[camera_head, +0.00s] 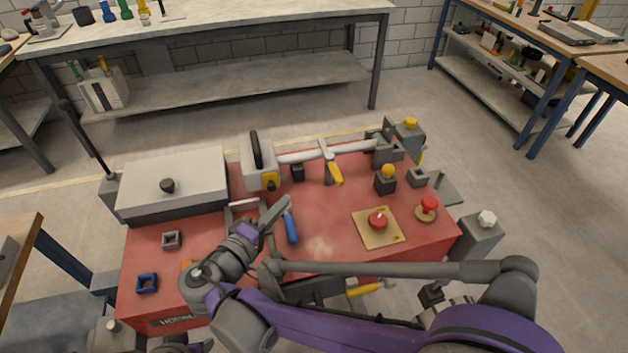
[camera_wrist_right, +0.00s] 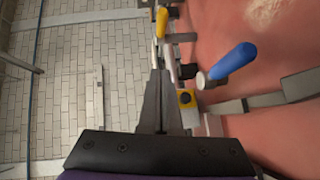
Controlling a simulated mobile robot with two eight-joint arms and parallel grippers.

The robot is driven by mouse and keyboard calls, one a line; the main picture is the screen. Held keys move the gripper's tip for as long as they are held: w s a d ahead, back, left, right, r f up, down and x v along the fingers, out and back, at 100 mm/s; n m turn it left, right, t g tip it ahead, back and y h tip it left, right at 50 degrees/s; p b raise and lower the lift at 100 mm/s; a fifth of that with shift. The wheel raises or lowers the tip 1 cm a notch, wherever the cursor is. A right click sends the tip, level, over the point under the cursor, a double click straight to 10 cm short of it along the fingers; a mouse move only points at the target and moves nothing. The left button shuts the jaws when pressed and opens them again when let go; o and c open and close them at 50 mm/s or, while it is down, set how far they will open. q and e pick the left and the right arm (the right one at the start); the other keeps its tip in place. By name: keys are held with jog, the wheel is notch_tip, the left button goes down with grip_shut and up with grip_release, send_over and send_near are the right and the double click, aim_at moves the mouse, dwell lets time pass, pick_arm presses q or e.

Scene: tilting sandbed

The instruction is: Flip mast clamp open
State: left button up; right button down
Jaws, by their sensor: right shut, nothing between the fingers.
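A silver mast tube (camera_head: 300,156) lies across the back of the red bench. A bracket with a yellow-tipped lever (camera_head: 335,172) sits on it near the middle; I cannot tell for sure if this is the mast clamp or if it is open. That yellow handle also shows in the right wrist view (camera_wrist_right: 162,22), beyond my fingertips. My right gripper (camera_head: 284,203) is shut and empty, pointing up and right, short of the tube. In the wrist view its fingers (camera_wrist_right: 160,75) are together. A blue handle (camera_head: 291,228) lies just right of it, also in the wrist view (camera_wrist_right: 232,62).
A grey-lidded box (camera_head: 172,180) stands at the left. A housing with a black handle (camera_head: 258,160) is at the tube's left end. Red knobs (camera_head: 377,220) (camera_head: 428,205) and a yellow knob (camera_head: 388,171) are at the right. Bare red surface lies between handle and knobs.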

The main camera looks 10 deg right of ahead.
jog(key=shift+d, duration=0.15)
send_near(330, 159)
jog(key=d, duration=0.2)
jog(key=f, duration=0.1)
jog(key=shift+w+d+f, duration=0.15)
jog(key=shift+w+d, duration=0.25)
jog(key=shift+d, duration=0.1)
dwell(0.3)
